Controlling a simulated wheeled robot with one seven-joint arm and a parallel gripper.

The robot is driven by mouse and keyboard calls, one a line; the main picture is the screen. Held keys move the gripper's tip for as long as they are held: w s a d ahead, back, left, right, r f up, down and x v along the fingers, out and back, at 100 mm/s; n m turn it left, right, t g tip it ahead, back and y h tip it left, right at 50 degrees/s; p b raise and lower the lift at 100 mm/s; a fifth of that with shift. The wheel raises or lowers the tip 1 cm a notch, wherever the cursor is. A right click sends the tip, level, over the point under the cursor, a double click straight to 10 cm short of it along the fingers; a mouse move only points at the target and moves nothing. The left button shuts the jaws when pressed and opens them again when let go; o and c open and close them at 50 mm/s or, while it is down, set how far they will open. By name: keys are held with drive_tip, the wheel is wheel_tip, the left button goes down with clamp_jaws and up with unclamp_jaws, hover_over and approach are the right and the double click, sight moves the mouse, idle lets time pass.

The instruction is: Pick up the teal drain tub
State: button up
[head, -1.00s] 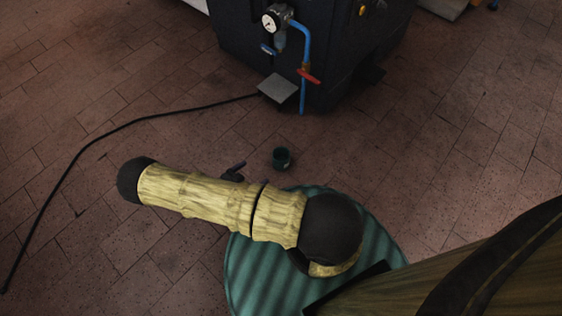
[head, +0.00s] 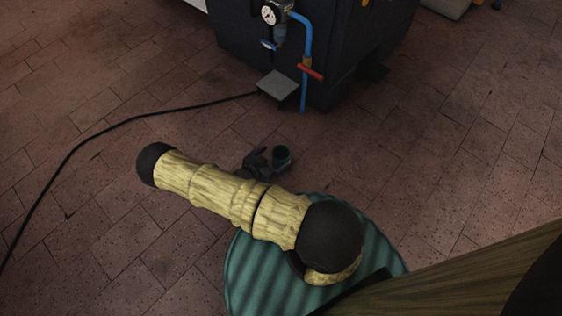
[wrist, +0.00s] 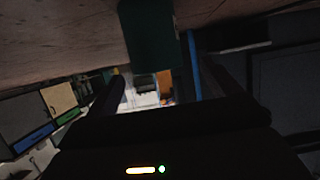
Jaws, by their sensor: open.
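Nothing is held. Whether a finger touches the tub cannot be told.
A dark machine (head: 315,60) with a gauge, a blue pipe (head: 304,90) and a red lever (head: 310,72) stands behind the tub. A black hose (head: 120,125) crosses the floor at left. The floor at right is clear.

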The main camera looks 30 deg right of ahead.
sight(286, 150)
idle(0.3)
drive_tip(key=b+x, duration=0.3)
drive_tip(key=x, duration=0.1)
drive_tip(key=shift+s+d+f+b, duration=0.1)
drive_tip(key=shift+s+f+b, duration=0.05)
drive_tip(key=shift+f+b, duration=0.25)
drive_tip(key=shift+d, duration=0.4)
drive_tip(key=shift+r, duration=0.1)
drive_tip(key=c, duration=1)
